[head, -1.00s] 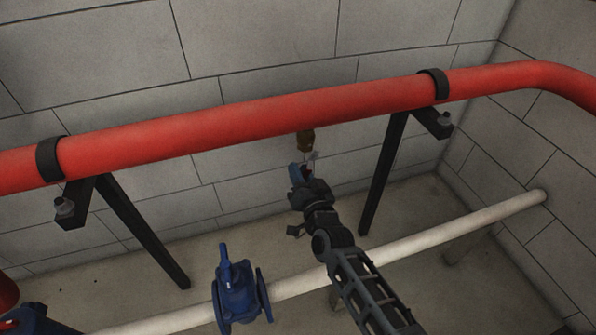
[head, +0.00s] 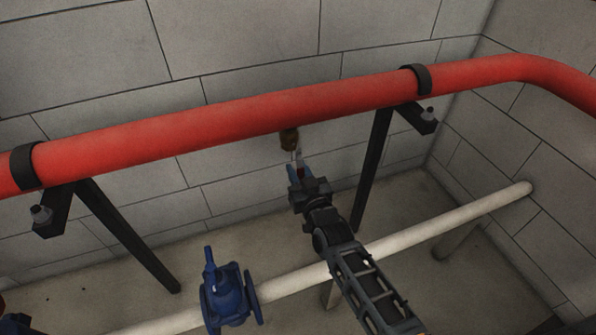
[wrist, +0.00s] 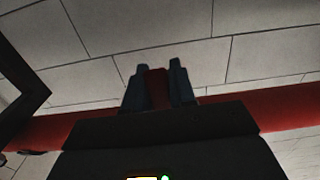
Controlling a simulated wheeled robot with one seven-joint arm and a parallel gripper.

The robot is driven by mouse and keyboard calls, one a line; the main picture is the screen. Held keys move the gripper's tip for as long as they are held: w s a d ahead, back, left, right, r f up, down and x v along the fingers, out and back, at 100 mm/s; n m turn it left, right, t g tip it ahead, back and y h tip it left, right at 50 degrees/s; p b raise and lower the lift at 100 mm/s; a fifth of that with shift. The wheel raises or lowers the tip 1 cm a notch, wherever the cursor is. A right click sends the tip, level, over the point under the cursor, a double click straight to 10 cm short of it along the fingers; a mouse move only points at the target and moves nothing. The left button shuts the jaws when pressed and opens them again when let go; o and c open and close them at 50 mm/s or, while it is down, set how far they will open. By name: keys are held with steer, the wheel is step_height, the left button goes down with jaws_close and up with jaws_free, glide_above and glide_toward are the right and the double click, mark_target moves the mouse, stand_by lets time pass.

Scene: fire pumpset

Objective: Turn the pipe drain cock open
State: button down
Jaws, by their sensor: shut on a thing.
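The pipe drain cock (head: 289,139) is a small brass-brown fitting under the red pipe (head: 240,118) in the head view. A small pale part shows just below it. My gripper (head: 296,170) is right below the cock, its blue fingers pointing up toward it. A bit of red, the cock's handle (head: 301,172), shows at the fingers. In the wrist view the dark red handle (wrist: 157,88) sits between the two fingers of my gripper (wrist: 159,72), which is shut on it. The fingers partly hide the handle, and its exact angle is hard to tell.
Black pipe supports (head: 372,170) stand on both sides of my arm, the right one closer. A pale pipe (head: 430,240) runs low behind my arm. A blue valve (head: 229,294) is at lower left. A block wall (head: 250,40) is behind the red pipe.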

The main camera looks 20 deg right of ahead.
mark_target(303, 176)
steer(key=shift+w+d+r, duration=0.15)
steer(key=shift+d+r, duration=0.15)
steer(key=shift+r, duration=0.1)
steer(key=c, duration=1.3)
jaws_free()
steer(key=shift+o, duration=1.4)
steer(key=shift+f, duration=0.15)
steer(key=shift+a+f, duration=0.1)
steer(key=s+p, duration=0.1)
steer(key=s, duration=0.6)
steer(key=shift+s, duration=0.45)
